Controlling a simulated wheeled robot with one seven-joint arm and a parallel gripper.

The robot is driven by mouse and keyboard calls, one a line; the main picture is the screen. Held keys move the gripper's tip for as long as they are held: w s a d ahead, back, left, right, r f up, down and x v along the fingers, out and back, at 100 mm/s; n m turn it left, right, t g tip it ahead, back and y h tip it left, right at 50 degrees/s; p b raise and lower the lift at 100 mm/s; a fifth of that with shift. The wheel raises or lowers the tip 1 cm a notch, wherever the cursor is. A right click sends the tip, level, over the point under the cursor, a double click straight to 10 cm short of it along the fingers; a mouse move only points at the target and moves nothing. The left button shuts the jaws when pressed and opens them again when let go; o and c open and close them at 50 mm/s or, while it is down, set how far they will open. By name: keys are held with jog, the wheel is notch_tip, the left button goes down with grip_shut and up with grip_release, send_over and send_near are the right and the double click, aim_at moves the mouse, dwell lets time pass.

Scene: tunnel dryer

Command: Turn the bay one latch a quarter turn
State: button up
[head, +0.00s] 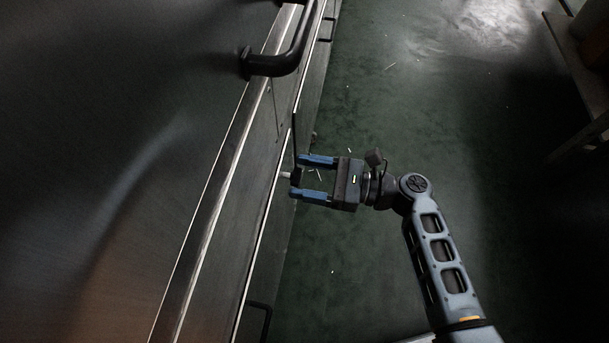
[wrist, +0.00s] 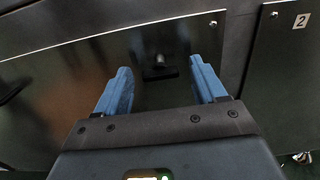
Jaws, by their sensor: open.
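The bay one latch (head: 295,177) shows in the head view as a small dark piece on a short pale stem, sticking out from the side of the dryer. In the wrist view the latch (wrist: 160,62) is a small dark knob with a bar, on a dark panel. My gripper (head: 299,176) is open, with its blue fingers on either side of the latch. In the wrist view my gripper (wrist: 159,68) frames the latch between its fingertips. I see no clear contact with either finger.
A large black handle (head: 285,62) sticks out above the dryer's edge in the head view. The green floor (head: 400,110) beside the dryer is mostly clear. A bench (head: 580,75) stands at the right.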

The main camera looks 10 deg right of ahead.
jog(key=shift+w+a, duration=0.1)
jog(key=shift+a, duration=0.2)
jog(key=c, duration=1.1)
jog(key=shift+o, duration=0.2)
jog(key=shift+s+f+n+b, duration=0.15)
jog(key=shift+n+b, duration=1.45)
jog(key=shift+n, duration=2.85)
jog(key=shift+s+f+n+b, duration=0.1)
jog(key=shift+n+b, duration=1.45)
jog(key=shift+n, duration=2.9)
